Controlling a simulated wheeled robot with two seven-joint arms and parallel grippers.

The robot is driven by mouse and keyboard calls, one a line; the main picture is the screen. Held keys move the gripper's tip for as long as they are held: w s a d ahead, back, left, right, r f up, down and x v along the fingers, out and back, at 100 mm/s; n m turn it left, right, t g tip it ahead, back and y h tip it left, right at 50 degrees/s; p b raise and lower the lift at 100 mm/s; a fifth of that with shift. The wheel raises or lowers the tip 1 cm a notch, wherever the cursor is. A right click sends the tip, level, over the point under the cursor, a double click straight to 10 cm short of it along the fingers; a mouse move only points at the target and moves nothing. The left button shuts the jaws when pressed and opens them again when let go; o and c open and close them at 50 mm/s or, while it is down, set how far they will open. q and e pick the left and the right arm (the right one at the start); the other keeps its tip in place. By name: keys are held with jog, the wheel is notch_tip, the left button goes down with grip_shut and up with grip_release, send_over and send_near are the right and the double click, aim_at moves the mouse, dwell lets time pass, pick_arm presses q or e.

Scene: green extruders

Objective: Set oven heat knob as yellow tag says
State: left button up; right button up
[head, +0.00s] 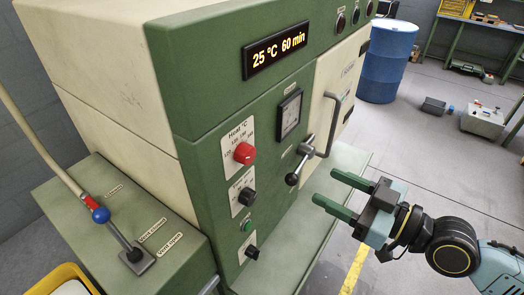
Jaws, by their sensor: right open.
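The red heat knob (244,153) sits on a white scale plate (237,135) marked "Heat °C" on the green front of the oven (210,110). Its pointer is too small to read. No yellow tag shows clearly in the head view. A black display (277,52) above reads "25 °C 60 min" in yellow digits. My right gripper (324,186) is open and empty, to the right of and lower than the red knob, apart from the panel. Its two green fingers point left toward the oven. My left gripper is out of view.
A black knob (247,197), a green button (247,226) and another black knob (252,252) lie below. A blue drum (387,60) stands behind.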

jog(key=s+a+r+n+g+y, duration=0.1)
jog(key=s+a+r, duration=0.1)
jog(key=s+r, duration=0.2)
jog(key=p, duration=0.6)
send_near(251, 157)
jog(key=x, duration=0.6)
jog(key=shift+w+a, duration=0.6)
jog(key=shift+a, duration=0.15)
jog(key=shift+c, duration=0.4)
jog(key=c, duration=0.9)
